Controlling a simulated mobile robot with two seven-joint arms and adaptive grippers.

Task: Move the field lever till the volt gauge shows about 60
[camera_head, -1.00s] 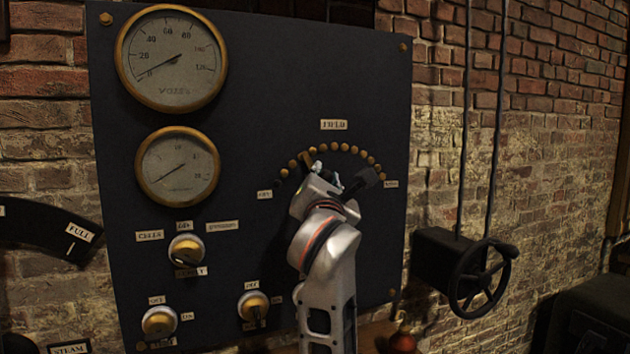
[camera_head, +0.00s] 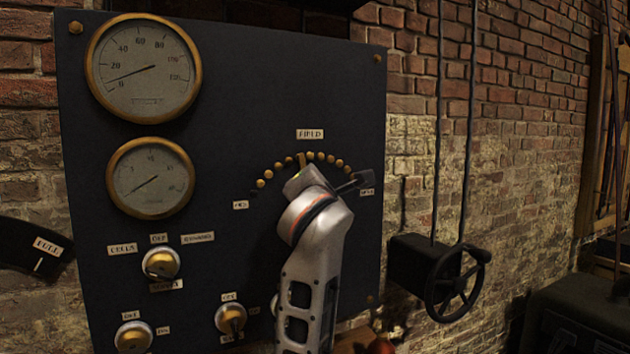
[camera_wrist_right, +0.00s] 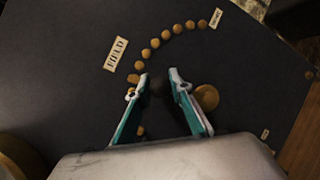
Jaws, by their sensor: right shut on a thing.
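The volt gauge (camera_head: 165,95) is the upper brass-rimmed dial on the dark panel. Its needle points low left, between 0 and 20. The field lever's brass tip (camera_head: 301,158) is among the brass contacts, left of the arc's top and just below the FIELD label; the tip also shows in the wrist view (camera_wrist_right: 133,78). My right gripper (camera_wrist_right: 160,76) is shut on the lever's dark handle, which is between its teal fingers and hard to make out. In the head view my right wrist hides the handle and lever hub. My left gripper is not in view.
A second dial (camera_head: 150,197) sits below the volt gauge. A black handwheel (camera_head: 455,287) is on the brick wall to the right. The panel between dials and lever is clear.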

